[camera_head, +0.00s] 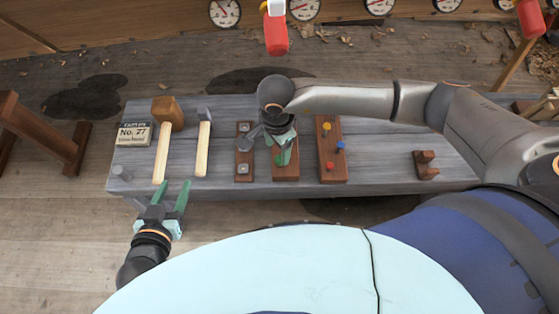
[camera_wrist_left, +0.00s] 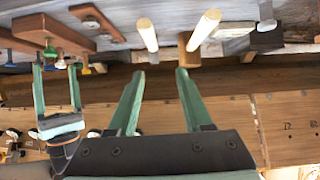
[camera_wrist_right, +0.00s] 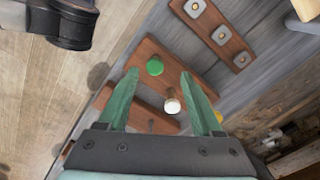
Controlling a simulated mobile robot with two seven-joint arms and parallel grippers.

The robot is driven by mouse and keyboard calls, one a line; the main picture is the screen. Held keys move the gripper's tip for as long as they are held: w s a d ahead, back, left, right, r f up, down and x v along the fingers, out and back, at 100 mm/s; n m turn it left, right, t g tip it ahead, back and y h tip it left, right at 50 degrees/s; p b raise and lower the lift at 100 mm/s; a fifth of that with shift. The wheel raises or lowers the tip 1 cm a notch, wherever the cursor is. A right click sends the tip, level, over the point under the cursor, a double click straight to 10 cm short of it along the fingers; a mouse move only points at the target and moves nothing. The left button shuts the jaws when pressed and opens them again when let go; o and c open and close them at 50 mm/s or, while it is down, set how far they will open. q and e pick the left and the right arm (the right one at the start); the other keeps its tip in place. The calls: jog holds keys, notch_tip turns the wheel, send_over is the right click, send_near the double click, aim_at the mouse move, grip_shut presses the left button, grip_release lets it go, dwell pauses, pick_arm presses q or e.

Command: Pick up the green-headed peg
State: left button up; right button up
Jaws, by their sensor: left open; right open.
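The green-headed peg (camera_wrist_right: 155,67) stands in a brown wooden block (camera_wrist_right: 145,50) beside a white-headed peg (camera_wrist_right: 172,101) in the right wrist view. My right gripper (camera_wrist_right: 160,73) is open, and the green head shows between its fingertips in that view; I cannot tell how far below them it is. In the head view my right gripper (camera_head: 283,157) is over the middle block (camera_head: 286,174) and hides the pegs. My left gripper (camera_head: 171,184) is open and empty at the bench's front edge, below the mallet.
The grey bench (camera_head: 220,180) also carries a mallet (camera_head: 164,135), a hammer (camera_head: 203,145), a number sign (camera_head: 134,134), a block with metal plates (camera_head: 244,160), a block with coloured pegs (camera_head: 331,155) and a small bracket (camera_head: 426,165). Bench right of the coloured pegs is mostly clear.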

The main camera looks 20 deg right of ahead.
aim_at(279, 159)
jog(key=f, duration=0.3)
jog(key=f+b, duration=0.1)
jog(key=shift+s+d+f, duration=0.15)
jog(key=shift+s+f, duration=0.2)
jog(key=shift+f, duration=0.3)
pick_arm(q)
jog(key=w+r+t, duration=0.3)
jog(key=r, duration=0.3)
jog(key=shift+m+h, duration=0.3)
pick_arm(e)
grip_shut()
